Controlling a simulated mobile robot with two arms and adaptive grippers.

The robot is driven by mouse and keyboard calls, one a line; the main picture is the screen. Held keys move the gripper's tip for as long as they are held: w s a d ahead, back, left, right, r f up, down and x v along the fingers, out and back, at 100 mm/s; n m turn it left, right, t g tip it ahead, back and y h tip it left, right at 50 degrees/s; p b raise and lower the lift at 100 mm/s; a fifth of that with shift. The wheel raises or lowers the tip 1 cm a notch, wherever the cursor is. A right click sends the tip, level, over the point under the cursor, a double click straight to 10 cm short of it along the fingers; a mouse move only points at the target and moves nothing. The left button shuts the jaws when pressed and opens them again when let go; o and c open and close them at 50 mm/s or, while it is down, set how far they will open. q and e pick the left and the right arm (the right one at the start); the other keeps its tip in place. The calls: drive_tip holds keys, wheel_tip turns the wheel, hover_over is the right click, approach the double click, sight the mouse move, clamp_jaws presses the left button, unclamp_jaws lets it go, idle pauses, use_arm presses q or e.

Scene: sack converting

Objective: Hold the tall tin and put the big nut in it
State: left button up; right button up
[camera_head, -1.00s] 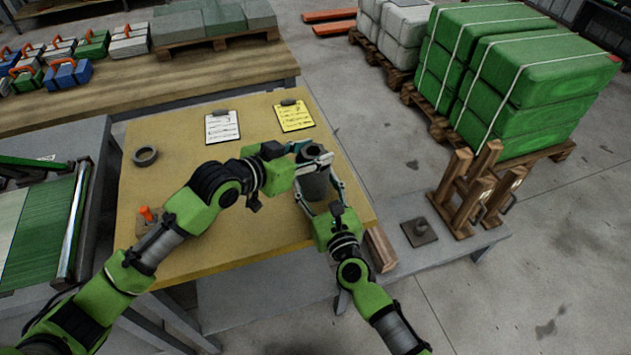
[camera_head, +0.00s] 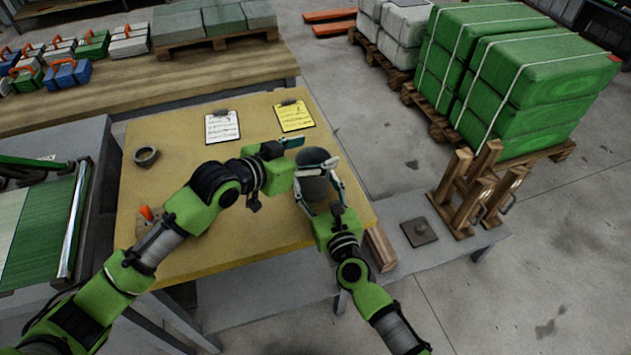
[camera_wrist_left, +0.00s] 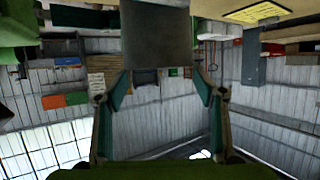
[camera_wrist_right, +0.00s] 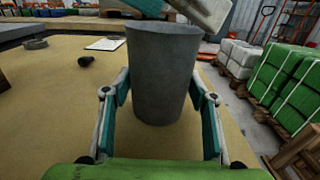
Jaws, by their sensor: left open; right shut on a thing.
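The tall tin (camera_head: 313,188) is a dark grey open-topped cylinder, upright at the right side of the yellow table. My right gripper (camera_head: 318,180) is shut around its sides, one finger on each side, as the right wrist view (camera_wrist_right: 160,90) shows. My left gripper (camera_head: 301,148) is open beside and above the tin's rim, its fingers spread. The tin's grey wall also shows between those fingers in the left wrist view (camera_wrist_left: 157,38). I cannot see the big nut for certain; the tin's inside is hidden from view.
A dark ring (camera_head: 146,156) lies at the table's left, with an orange-topped item (camera_head: 147,213) nearer me. Two clipboards, one white (camera_head: 222,126) and one yellow (camera_head: 294,116), lie at the back. A wooden stand (camera_head: 474,196) is to the right.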

use_arm(q)
drive_tip(key=shift+s+a+f, duration=0.1)
use_arm(e)
drive_tip(key=o, duration=1.2)
use_arm(q)
drive_tip(key=v, duration=1.2)
use_arm(e)
drive_tip(key=v, duration=1.2)
drive_tip(key=shift+s, duration=0.1)
